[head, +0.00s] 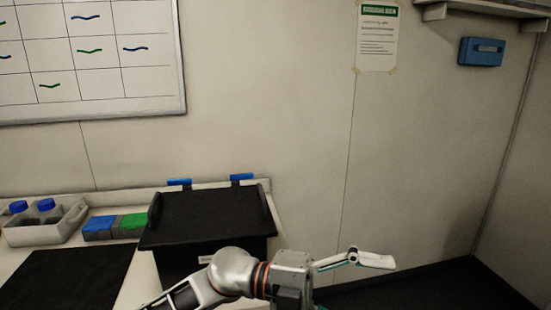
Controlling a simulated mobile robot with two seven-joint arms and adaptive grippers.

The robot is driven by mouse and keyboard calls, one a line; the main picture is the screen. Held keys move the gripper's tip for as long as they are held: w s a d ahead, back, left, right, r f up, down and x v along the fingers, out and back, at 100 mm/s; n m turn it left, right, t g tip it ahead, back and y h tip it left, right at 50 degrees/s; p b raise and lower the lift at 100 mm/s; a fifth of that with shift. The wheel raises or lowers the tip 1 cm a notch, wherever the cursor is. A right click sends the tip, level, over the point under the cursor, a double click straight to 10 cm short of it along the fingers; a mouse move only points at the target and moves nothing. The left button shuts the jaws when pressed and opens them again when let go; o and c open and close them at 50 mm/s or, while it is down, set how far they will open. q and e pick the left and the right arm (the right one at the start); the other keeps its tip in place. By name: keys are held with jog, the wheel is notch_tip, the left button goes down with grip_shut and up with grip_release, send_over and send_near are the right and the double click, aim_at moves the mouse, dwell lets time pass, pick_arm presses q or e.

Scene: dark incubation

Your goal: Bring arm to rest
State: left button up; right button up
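One of my arms comes in at the bottom edge, left of the middle, so I take it as my left. Its gripper (390,263) points right, past the right end of the bench, in front of the bare wall and above the dark floor. I see the gripper nearly edge-on, with one pale jointed finger showing, so whether it is open or shut does not show. I see nothing held in it. My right gripper is not in view.
A black lidded box (205,215) stands at the bench's right end, just behind my arm. Left of it are blue and green blocks (98,228), a grey caddy (48,232) with blue-capped bottles and a black mat (68,280). The right side is free.

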pick_arm(q)
jog(key=w+a+f+n+t+h, duration=0.1)
jog(key=w+a+f+n+t, duration=0.1)
jog(key=w+a+n+t, duration=0.45)
jog(key=w+a+f+n+t+h, duration=0.1)
jog(key=w+a+f+n+t, duration=0.15)
jog(key=n+t, duration=0.65)
jog(key=w+a+f+n+t+y, duration=0.2)
jog(key=a+f+n+t+y, duration=0.5)
jog(key=a+f+n, duration=0.4)
jog(key=s+a+f+n+g+y, duration=0.1)
jog(key=s+a+f+g+y, duration=0.1)
jog(key=s+a+f, duration=0.3)
jog(key=s+a+f+n+g+y, duration=0.2)
jog(key=s+a+f+y, duration=0.3)
jog(key=f, duration=0.8)
jog(key=s+a+f+n+g+y, duration=0.2)
jog(key=s+a+f, duration=0.4)
jog(key=f, duration=0.3)
jog(key=shift+s+f+g+y, duration=0.4)
jog(key=shift+s+g+y, duration=0.15)
jog(key=shift+s+y, duration=0.3)
